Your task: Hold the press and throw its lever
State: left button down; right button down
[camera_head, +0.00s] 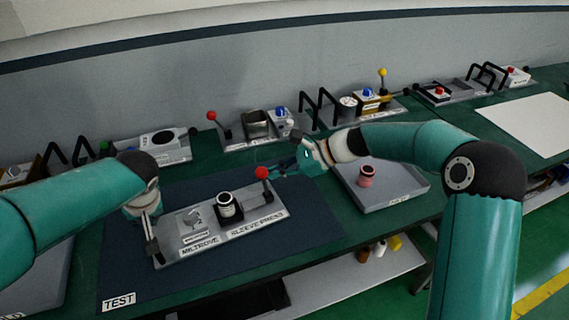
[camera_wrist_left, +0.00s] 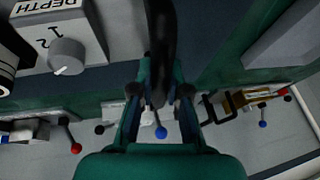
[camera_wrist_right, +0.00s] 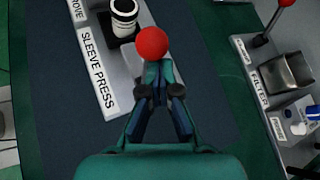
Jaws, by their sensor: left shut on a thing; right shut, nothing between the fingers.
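The sleeve press (camera_head: 238,236) is a grey plate on the dark blue mat, with a white and black cylinder (camera_head: 226,205) standing on it. Its lever has a red ball (camera_head: 262,173) at the press's right end; the ball also shows in the right wrist view (camera_wrist_right: 151,43). My left gripper (camera_head: 148,213) is shut on the black handle (camera_wrist_left: 160,40) at the press's left end. My right gripper (camera_wrist_right: 160,82) is shut and empty, its fingertips close beside the red ball. Whether they touch it I cannot tell. The lever's rod is partly hidden in the right wrist view.
A grey tray (camera_head: 408,190) with a reddish jar (camera_head: 367,176) is to the right of the mat (camera_head: 118,255). Several other fixtures with levers and handles line the back of the green table, including one with a red ball lever (camera_head: 212,116). The mat's front is clear.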

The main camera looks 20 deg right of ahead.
pick_arm(q)
jog(key=shift+d+f, duration=0.15)
jog(key=shift+f, duration=0.05)
pick_arm(e)
jog(key=shift+s+a+r, duration=0.1)
jog(key=shift+a, duration=0.8)
jog(key=shift+s+a, duration=0.1)
jog(key=shift+a, duration=0.4)
pick_arm(q)
jog(key=shift+s, duration=0.1)
pick_arm(e)
jog(key=d+r, duration=0.1)
jog(key=r, duration=0.1)
jog(key=d+r, duration=0.1)
jog(key=r, duration=0.1)
jog(key=shift+w+d, duration=0.2)
jog(key=shift+d, duration=0.1)
pick_arm(q)
jog(key=shift+a+r, duration=0.1)
jog(key=shift+a, duration=0.1)
pick_arm(e)
jog(key=v, duration=1.2)
jog(key=shift+f, duration=0.15)
